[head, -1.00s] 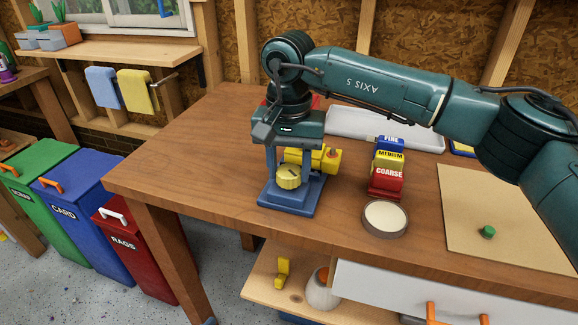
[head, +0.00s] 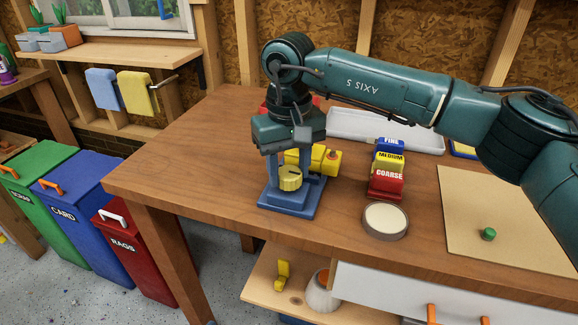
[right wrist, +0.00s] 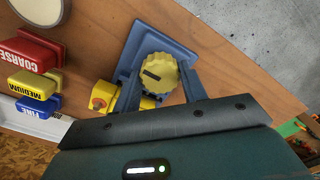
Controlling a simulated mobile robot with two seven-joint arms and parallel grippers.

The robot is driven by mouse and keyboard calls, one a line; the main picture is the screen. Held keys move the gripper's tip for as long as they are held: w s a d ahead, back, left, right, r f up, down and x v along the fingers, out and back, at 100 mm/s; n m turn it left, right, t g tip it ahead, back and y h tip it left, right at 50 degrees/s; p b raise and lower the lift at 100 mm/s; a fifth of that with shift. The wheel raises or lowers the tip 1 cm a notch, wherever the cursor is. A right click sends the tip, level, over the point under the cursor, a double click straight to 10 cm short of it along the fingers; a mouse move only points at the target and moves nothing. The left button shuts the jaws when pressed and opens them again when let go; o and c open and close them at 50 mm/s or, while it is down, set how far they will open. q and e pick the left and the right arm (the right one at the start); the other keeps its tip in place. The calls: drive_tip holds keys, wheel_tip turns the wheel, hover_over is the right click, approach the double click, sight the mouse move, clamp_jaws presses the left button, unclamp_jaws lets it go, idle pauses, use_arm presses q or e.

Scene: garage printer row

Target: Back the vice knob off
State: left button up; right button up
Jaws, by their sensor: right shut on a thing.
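The yellow ribbed vice knob (head: 290,178) has a dark slot mark on its face and sits at the front of the blue vice base (head: 290,208) on the workbench. A yellow block (head: 328,159) is behind and right of it. My right gripper (head: 288,170) reaches down from above and is shut on the knob. In the right wrist view its two blue fingers (right wrist: 158,85) lie on either side of the knob (right wrist: 158,72), and the blue base (right wrist: 150,32) shows beyond. My left gripper is not in view.
Red, yellow and blue COARSE, MEDIUM and FINE blocks (head: 388,170) stand right of the vice, with a round pale-topped dish (head: 385,221) in front. A tan mat (head: 500,225) holds a green cap (head: 488,234). The bench (head: 190,165) is clear at left.

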sight(289, 172)
idle(0.4)
drive_tip(key=o, duration=1)
wheel_tip(289, 172, up, 13)
drive_tip(key=shift+r, duration=0.15)
